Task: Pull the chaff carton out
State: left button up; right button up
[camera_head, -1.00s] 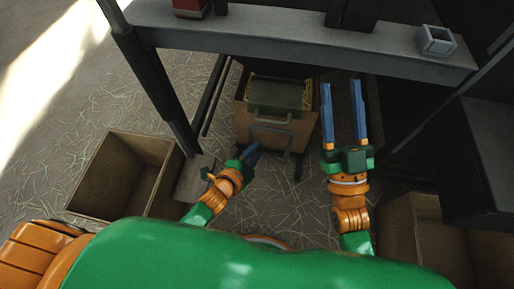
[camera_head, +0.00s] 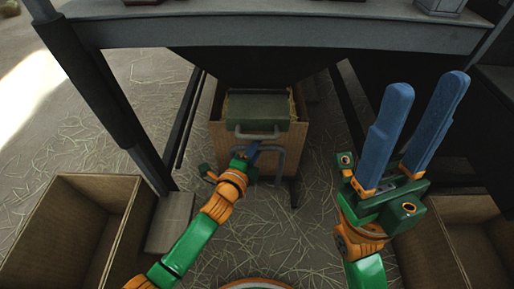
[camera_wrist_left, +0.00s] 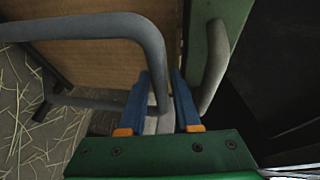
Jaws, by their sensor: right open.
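The chaff carton (camera_head: 222,136) is a brown box under the machine. A dark green piece with a grey handle lies over its top, with straw-coloured chaff at the edges. A grey bar handle (camera_head: 279,165) is on the carton's front; it is large in the left wrist view (camera_wrist_left: 110,27). My left gripper (camera_head: 252,152) is at this front handle. In the left wrist view its blue fingers (camera_wrist_left: 160,95) lie close on both sides of the bar and look shut on it. My right gripper (camera_head: 420,115) is open and empty, right of the carton, with its fingers pointing up.
An open empty carton (camera_head: 75,220) stands at the left, and another (camera_head: 450,235) at the right. Dark machine legs (camera_head: 105,100) and a grey crossbeam (camera_head: 270,32) frame the carton. Straw-strewn floor (camera_head: 290,235) is clear in front of it.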

pick_arm(q)
grip_shut()
dwell(1.2)
